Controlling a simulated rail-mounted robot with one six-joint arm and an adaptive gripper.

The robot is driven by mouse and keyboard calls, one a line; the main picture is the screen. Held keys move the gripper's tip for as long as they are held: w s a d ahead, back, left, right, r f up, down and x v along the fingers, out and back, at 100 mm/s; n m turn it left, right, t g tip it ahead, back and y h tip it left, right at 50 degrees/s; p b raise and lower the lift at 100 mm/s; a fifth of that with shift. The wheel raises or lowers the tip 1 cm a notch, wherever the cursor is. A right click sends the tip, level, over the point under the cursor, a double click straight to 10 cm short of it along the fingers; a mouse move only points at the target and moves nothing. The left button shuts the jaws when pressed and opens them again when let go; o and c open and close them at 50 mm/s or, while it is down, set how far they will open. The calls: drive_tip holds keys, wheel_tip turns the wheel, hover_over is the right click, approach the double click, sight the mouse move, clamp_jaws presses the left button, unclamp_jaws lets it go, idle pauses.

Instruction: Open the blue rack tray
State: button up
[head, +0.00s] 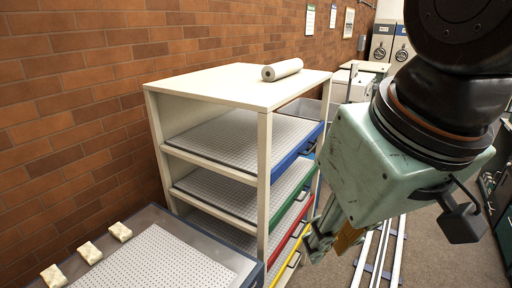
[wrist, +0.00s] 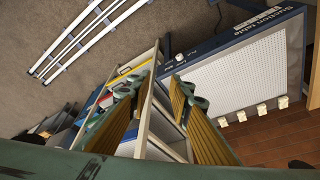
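The blue rack tray (head: 297,152) is the top tray of the cream rack (head: 264,180) in the head view. Its perforated bed lies inside the rack, and its blue front with a dark handle sits flush at the rack's open side. My gripper (head: 325,238) is in front of the rack, lower than the blue tray and apart from its handle. In the wrist view my gripper (wrist: 155,90) has its two ribbed fingers spread wide, with nothing held between them. The rack shows behind and between the fingers there, partly hidden by them.
Green (head: 290,194), red and yellow trays sit below the blue one. A white roll (head: 282,69) lies on the rack top. A suction table (wrist: 245,70) with small pale blocks stands beside the rack. White rails (wrist: 88,38) lie on the floor. A brick wall is behind.

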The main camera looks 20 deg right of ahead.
drive_tip(key=shift+c, duration=1.4)
